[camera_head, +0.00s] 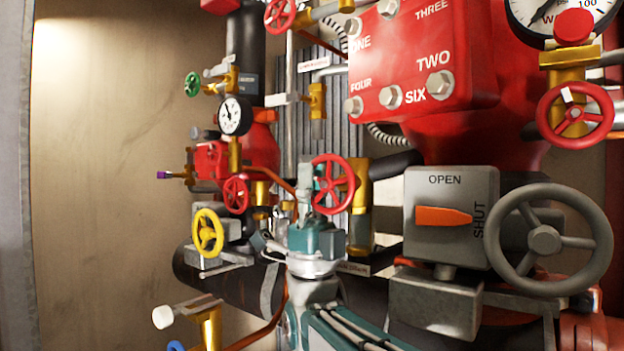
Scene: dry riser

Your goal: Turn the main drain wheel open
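A red handwheel (334,184) on a brass angle valve (360,200) stands in the middle of the view; I take it as the main drain wheel, but the small label (353,268) below it is too small to read surely. My gripper (304,178) is upright at the left edge of this wheel, with my grey and teal wrist below it. It overlaps the rim in the picture; I cannot tell whether it touches. The fingers are seen edge-on, so their opening is hidden.
A large grey handwheel (545,238) and a gearbox (450,218) with an orange pointer, marked OPEN and SHUT, stand at right. Other wheels are red (575,115), yellow (207,232) and green (193,84). A dark pipe (230,287) crosses behind my arm. Bare wall is at left.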

